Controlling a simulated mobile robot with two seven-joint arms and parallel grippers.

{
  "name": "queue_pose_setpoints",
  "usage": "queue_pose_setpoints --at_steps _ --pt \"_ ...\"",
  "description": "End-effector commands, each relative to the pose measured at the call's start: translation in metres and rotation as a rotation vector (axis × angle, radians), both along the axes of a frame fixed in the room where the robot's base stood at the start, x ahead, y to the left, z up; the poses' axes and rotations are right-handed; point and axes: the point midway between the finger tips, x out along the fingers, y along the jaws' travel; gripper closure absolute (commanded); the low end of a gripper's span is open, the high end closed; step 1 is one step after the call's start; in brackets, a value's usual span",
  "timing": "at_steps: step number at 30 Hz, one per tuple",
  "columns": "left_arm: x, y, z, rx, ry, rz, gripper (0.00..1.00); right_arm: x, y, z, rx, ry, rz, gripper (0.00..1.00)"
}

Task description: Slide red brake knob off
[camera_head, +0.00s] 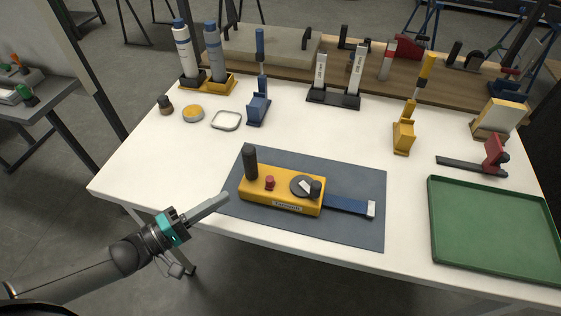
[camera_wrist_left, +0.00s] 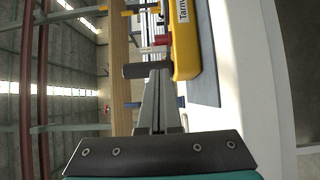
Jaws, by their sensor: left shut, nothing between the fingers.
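The red brake knob (camera_head: 270,183) is a small red cylinder on top of a yellow tool body (camera_head: 284,202). It also shows as a red piece in the left wrist view (camera_wrist_left: 162,39), beyond the black handle (camera_wrist_left: 146,70). The body lies on a dark grey mat (camera_head: 350,232), with the upright black handle (camera_head: 250,162) at its left end and a dark dial and black knob (camera_head: 316,189) to the right. My left gripper (camera_head: 226,196) is shut and empty, left of the tool and apart from the red knob. My right gripper is not in view.
A blue bar (camera_head: 345,205) extends from the body's right end. A green tray (camera_head: 490,275) is at the right. Bottles (camera_head: 184,52), a yellow-lidded tin (camera_head: 193,113) and blue and yellow holders stand farther back. White table is clear left of the mat.

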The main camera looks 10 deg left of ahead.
Motion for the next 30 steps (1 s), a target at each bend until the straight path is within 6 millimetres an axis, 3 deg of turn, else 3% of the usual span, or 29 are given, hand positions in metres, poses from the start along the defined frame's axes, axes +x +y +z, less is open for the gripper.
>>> queue_pose_setpoints --at_steps 12,17,30 --pt "0.0 0.0 -0.001 0.003 0.0 0.002 1.0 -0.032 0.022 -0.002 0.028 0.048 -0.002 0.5" --pt "0.005 -0.004 0.0 0.0 -0.003 0.002 1.0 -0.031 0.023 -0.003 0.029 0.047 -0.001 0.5" --pt "0.061 -0.049 -0.001 0.001 -0.003 0.002 1.0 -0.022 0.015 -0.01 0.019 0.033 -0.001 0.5"
